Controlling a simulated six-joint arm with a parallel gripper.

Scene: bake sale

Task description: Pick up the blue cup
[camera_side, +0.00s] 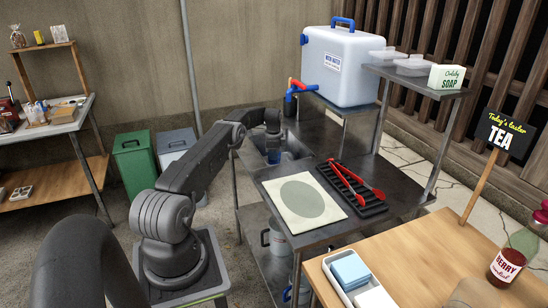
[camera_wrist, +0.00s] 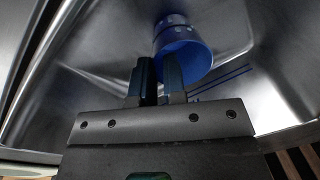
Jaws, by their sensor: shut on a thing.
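The blue cup (camera_side: 273,157) is low in the metal sink at the back of the steel bench, just under my gripper (camera_side: 272,144). In the wrist view the blue cup (camera_wrist: 183,50) lies tilted with its open mouth facing the camera. My gripper (camera_wrist: 158,72) is shut on the cup near its rim, with the right finger overlapping the mouth. The exact contact and the cup's far end are hard to make out.
The steel sink (camera_wrist: 95,50) walls surround the cup. A water cooler (camera_side: 345,65) with a red and blue tap stands behind. A drying rack (camera_side: 352,190) with red tongs and a cloth mat (camera_side: 295,222) occupy the bench in front.

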